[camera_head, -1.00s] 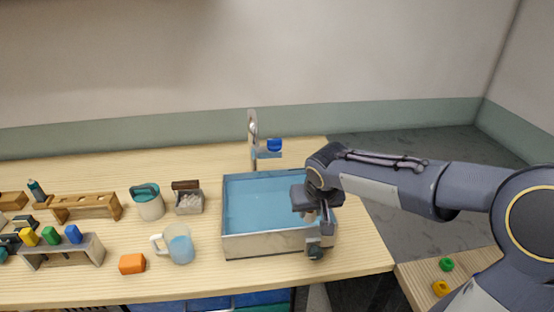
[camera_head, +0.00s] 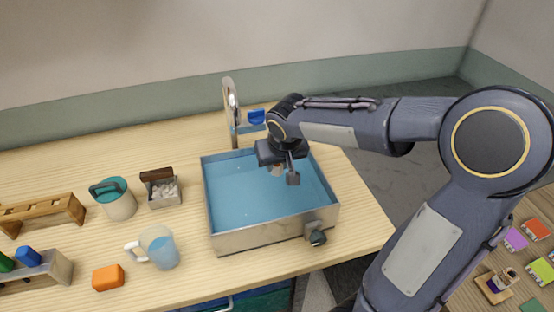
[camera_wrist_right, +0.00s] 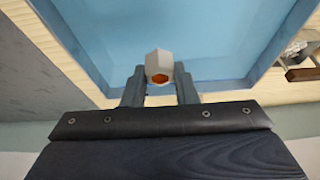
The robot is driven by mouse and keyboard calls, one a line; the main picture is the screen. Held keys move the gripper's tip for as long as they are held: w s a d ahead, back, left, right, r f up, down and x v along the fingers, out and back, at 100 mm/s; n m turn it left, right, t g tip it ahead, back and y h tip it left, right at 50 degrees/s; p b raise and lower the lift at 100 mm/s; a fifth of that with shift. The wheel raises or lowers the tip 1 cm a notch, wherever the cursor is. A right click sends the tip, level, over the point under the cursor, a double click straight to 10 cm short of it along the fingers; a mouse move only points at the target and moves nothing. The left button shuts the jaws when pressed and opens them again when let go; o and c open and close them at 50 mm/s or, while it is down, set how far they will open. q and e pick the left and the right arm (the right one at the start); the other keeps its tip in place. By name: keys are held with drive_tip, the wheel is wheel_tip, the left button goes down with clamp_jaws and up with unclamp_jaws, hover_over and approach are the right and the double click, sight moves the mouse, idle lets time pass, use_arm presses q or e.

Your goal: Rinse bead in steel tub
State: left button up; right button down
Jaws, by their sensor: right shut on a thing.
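The steel tub (camera_head: 262,237) is a rectangular metal basin with a blue interior on the wooden counter; its blue inside also fills much of the right wrist view (camera_wrist_right: 215,40). My right gripper (camera_head: 283,173) is over the back right part of the tub, pointing down. It is shut on the bead (camera_wrist_right: 159,66), a pale, faceted piece with an orange middle, held between the fingertips. In the head view the bead (camera_head: 276,170) is small and partly covered by the fingers. I cannot tell whether it touches water. My left gripper is not in view.
A tap (camera_head: 232,110) with a blue handle stands behind the tub. A dark knob (camera_head: 317,238) sticks out at its front right. Left of the tub are a jug (camera_head: 159,249), a small box of white pieces (camera_head: 164,194), a teal-lidded pot (camera_head: 117,201) and an orange block (camera_head: 108,278).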

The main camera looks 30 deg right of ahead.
wheel_tip(320, 180, down, 12)
drive_tip(key=b, duration=1)
